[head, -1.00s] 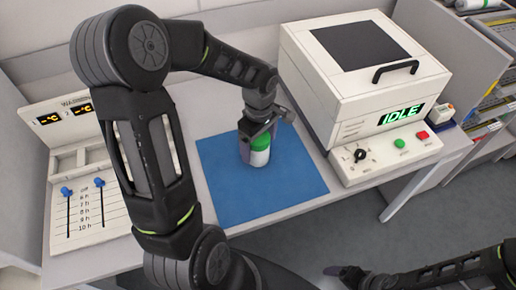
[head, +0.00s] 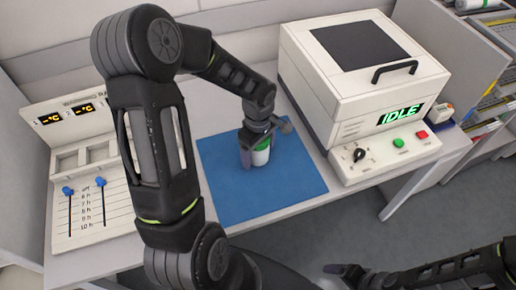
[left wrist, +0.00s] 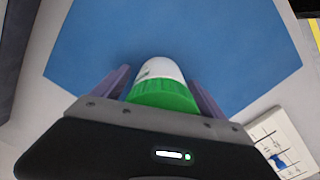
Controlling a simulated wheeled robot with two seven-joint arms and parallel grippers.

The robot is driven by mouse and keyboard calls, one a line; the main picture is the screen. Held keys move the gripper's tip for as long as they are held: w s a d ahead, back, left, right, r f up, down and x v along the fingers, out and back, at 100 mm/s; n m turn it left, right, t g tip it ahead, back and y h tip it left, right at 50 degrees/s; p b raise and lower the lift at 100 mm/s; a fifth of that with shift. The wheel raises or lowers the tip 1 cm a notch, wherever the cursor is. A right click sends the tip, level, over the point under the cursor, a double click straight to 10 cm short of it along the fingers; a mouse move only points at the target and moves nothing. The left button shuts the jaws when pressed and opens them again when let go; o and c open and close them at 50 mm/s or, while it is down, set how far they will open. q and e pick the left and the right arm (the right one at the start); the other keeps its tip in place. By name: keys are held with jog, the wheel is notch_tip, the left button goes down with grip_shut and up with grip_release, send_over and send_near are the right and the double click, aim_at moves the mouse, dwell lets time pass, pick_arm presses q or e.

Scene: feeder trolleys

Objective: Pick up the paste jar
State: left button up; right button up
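The paste jar (head: 262,154), white with a green lid, stands upright on the blue mat (head: 230,205). My left gripper (head: 254,158) points down over it, with a finger on either side of the jar. The left wrist view shows the jar's green lid (left wrist: 163,95) between the two purple fingers (left wrist: 160,92). The fingers are spread about the jar's width apart, and any gap is very narrow. The jar is partly hidden by the gripper in the head view. My right gripper (head: 345,272) is low at the bottom edge, away from the table, its fingers unclear.
A white box machine (head: 360,90) reading IDLE, with a knob and green and red buttons, stands right of the mat. A panel with blue sliders (head: 90,205) lies at the left. Shelves (head: 490,100) stand at the far right. The mat is otherwise clear.

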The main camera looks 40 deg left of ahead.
pick_arm(q)
grip_shut()
notch_tip(320, 180, up, 10)
jog(key=shift+r+b, duration=0.1)
jog(key=shift+b, duration=0.3)
dwell(0.8)
